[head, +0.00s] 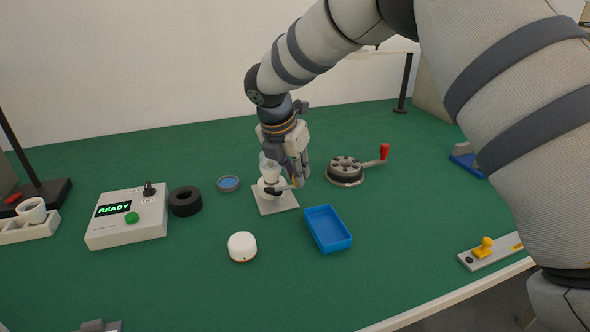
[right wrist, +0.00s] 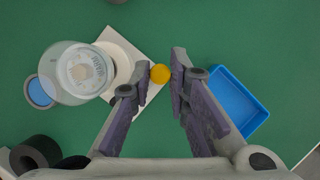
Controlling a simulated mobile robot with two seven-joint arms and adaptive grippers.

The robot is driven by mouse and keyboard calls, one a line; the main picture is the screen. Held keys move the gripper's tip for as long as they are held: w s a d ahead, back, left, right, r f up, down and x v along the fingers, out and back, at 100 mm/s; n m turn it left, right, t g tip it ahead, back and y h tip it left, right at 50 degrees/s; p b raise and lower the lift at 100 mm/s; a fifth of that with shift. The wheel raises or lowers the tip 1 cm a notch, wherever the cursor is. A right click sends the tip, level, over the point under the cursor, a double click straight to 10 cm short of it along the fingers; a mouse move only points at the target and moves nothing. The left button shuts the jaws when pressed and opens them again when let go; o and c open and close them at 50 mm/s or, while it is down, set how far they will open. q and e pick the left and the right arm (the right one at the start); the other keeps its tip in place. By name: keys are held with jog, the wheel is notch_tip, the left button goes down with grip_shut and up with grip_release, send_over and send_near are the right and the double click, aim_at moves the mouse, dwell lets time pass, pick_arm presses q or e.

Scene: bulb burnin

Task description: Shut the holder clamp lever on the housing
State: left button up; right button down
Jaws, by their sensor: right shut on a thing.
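The white holder housing stands on a pale square base plate (head: 278,206) near the middle of the table. A clear bulb (head: 268,168) sits upright in it, and from above it shows in the right wrist view (right wrist: 75,72). The clamp lever's round yellow knob (right wrist: 160,74) is at the plate's edge, on the side toward the blue tray. My right gripper (right wrist: 158,77) has its two fingers on either side of this knob and is shut on it. In the head view my right gripper (head: 293,180) partly hides the lever. My left gripper is not in view.
A blue tray (head: 328,229) lies just right of the housing, a white round cap (head: 242,246) in front. A crank disc (head: 345,171) stands behind right. A black ring (head: 185,201), a small blue dish (head: 228,184) and a READY box (head: 127,217) are at left.

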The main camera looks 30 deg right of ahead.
jog(key=shift+s+a+m+g, duration=0.1)
jog(key=shift+s+m+g, duration=0.1)
jog(key=shift+m, duration=0.4)
jog(key=shift+s+a+m+g, duration=0.1)
jog(key=shift+s+m+g, duration=0.1)
jog(key=shift+m, duration=0.4)
jog(key=m, duration=0.2)
jog(key=g, duration=0.1)
jog(key=shift+s+a+f+m, duration=0.15)
jog(key=shift+s+a+m, duration=0.15)
jog(key=shift+a+m, duration=0.1)
jog(key=m, duration=0.1)
jog(key=m+g, duration=0.1)
jog(key=m+b, duration=0.1)
jog(key=shift+s+a, duration=0.25)
jog(key=shift+a, duration=0.15)
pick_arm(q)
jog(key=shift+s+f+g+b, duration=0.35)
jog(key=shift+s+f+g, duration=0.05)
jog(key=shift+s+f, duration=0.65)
pick_arm(e)
jog(key=shift+s+a+m+g, duration=0.1)
jog(key=shift+a+m+g, duration=0.2)
jog(key=shift+m, duration=0.35)
jog(key=shift+s+a+m+g, duration=0.1)
jog(key=shift+m+g, duration=0.3)
jog(key=shift+m, duration=0.25)
jog(key=c, duration=1.6)
grip_release()
jog(key=shift+o, duration=0.2)
